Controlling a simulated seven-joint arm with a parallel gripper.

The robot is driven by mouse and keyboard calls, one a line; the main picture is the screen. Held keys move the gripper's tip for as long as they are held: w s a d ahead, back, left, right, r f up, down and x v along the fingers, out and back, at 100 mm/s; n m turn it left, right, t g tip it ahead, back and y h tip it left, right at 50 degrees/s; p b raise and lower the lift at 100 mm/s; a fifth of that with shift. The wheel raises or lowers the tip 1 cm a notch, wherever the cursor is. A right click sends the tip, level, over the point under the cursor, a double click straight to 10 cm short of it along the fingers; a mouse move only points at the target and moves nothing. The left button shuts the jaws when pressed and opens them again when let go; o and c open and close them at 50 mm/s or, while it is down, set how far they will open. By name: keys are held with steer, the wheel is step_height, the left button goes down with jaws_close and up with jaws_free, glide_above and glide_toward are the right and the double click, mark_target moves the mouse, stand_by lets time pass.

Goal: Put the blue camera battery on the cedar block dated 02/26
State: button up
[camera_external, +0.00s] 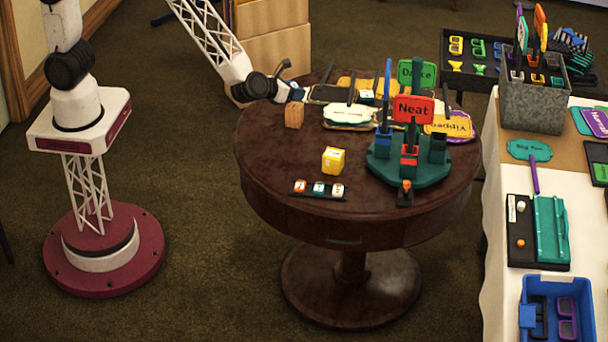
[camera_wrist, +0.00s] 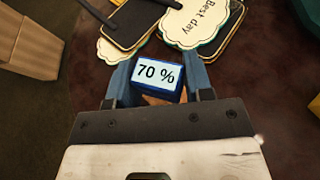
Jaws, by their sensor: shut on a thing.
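My gripper (camera_wrist: 160,80) is shut on a blue camera battery (camera_wrist: 157,74) with a white label reading "70 %". Its blue fingers stand on either side of the battery. A strip of orange-brown wood (camera_wrist: 154,100) shows just below the battery in the wrist view; I cannot tell whether they touch. In the external view my gripper (camera_external: 297,93) is low over the left rear of the round table, just above and behind a small reddish-brown wooden block (camera_external: 293,116). No date on the block is readable.
The round table (camera_external: 262,150) also holds a yellow cube (camera_external: 333,160), a black strip of small batteries (camera_external: 319,189), a green stand with signs (camera_external: 408,172) and prop signs (camera_external: 350,116). The signs lie close to my gripper. The table's left front is clear.

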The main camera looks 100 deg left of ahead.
steer(key=shift+f, duration=1.45)
steer(key=shift+f, duration=0.15)
steer(key=o, duration=0.9)
steer(key=shift+o, duration=0.2)
steer(key=shift+s+d+r, duration=0.3)
steer(key=shift+d+r, duration=0.05)
steer(key=v, duration=1.1)
steer(key=shift+r, duration=0.1)
